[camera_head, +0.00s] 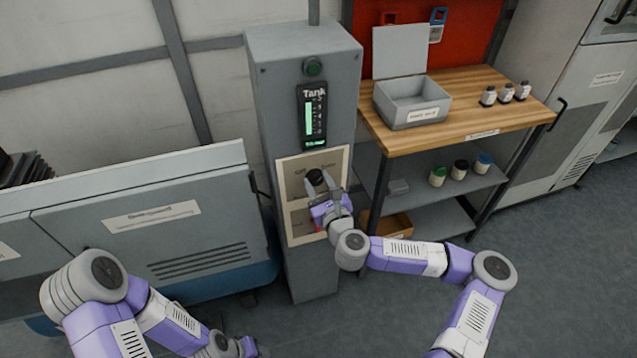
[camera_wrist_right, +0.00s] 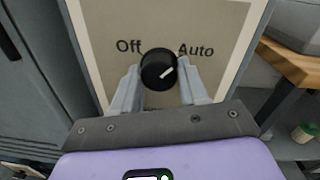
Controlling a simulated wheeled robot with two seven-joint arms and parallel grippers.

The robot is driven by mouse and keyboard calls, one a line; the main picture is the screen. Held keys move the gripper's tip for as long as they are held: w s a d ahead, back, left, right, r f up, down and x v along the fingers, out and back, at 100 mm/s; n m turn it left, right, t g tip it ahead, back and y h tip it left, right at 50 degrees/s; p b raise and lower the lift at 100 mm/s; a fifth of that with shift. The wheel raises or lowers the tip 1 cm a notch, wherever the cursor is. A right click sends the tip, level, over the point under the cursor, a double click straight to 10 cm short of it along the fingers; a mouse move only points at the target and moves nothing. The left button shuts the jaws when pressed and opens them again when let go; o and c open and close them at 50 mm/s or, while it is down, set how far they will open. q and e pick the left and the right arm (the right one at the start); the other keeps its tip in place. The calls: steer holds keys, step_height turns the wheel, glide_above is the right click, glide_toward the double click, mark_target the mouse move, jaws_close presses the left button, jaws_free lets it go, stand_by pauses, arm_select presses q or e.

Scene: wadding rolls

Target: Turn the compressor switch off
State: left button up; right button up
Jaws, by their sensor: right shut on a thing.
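The compressor switch is a round black knob (camera_wrist_right: 158,69) on a beige panel (camera_wrist_right: 215,22) marked "Off" at left and "Auto" at right. Its white pointer line tilts up and right, toward "Auto". In the head view the knob (camera_head: 315,177) sits on the front of a tall grey cabinet (camera_head: 270,110). My right gripper (camera_wrist_right: 157,85) has one finger on each side of the knob and is shut on it; it also shows in the head view (camera_head: 322,187). My left arm is at the lower left of the head view; its fingers cannot be made out.
A lit green tank gauge (camera_head: 312,115) is above the panel. A wooden table (camera_head: 470,115) stands to the right, with an open grey box (camera_head: 412,103) and small bottles on it. A long grey machine (camera_head: 150,225) stands to the left. Grey floor lies in front at right.

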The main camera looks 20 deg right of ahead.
steer(key=n+p, duration=0.3)
steer(key=n, duration=0.1)
steer(key=shift+r, duration=0.2)
steer(key=n+p, duration=0.2)
steer(key=n, duration=0.2)
steer(key=shift+n, duration=0.3)
steer(key=n+p, duration=0.1)
steer(key=n, duration=0.1)
steer(key=shift+n+g, duration=0.3)
steer(key=shift+n+h, duration=0.3)
steer(key=shift+n, duration=0.5)
steer(key=n, duration=0.4)
steer(key=shift+f+b, duration=0.1)
steer(key=shift+b, duration=0.25)
steer(key=o, duration=1.1)
steer(key=shift+c, duration=0.2)
steer(key=shift+a, duration=0.1)
